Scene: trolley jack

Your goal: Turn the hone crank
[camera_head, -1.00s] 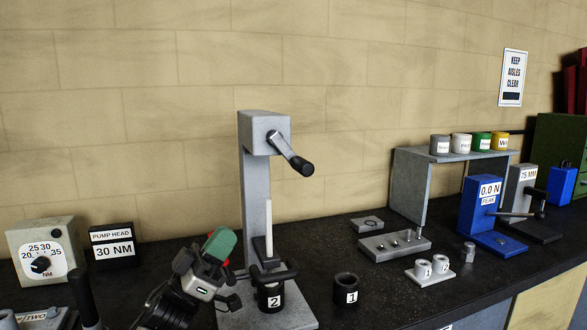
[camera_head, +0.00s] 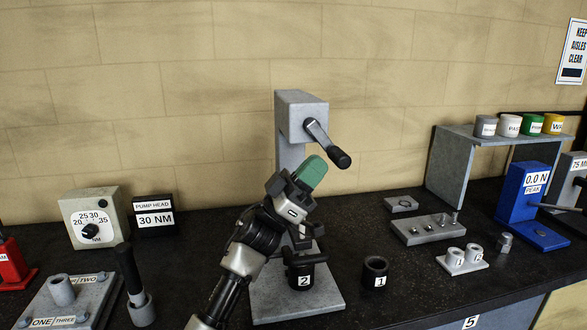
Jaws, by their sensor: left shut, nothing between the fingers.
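The grey hone stand (camera_head: 301,110) stands upright on a flat base, with its crank (camera_head: 320,138) on the front of the head. The crank arm slopes down to the right and ends in a black handle (camera_head: 340,159). My left gripper (camera_head: 312,172), with a green pad at its tip, is shut and empty. It is just below and left of the handle, appearing apart from it, and hides part of the column. A black cylinder marked 2 (camera_head: 302,273) sits on the hone's base. My right gripper is not in view.
A black cylinder marked 1 (camera_head: 375,272) stands right of the base. A torque dial box (camera_head: 93,218) and a 30 NM sign (camera_head: 155,217) are at the left. A grey plate with pins (camera_head: 425,230) and a blue gauge (camera_head: 522,200) stand at the right.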

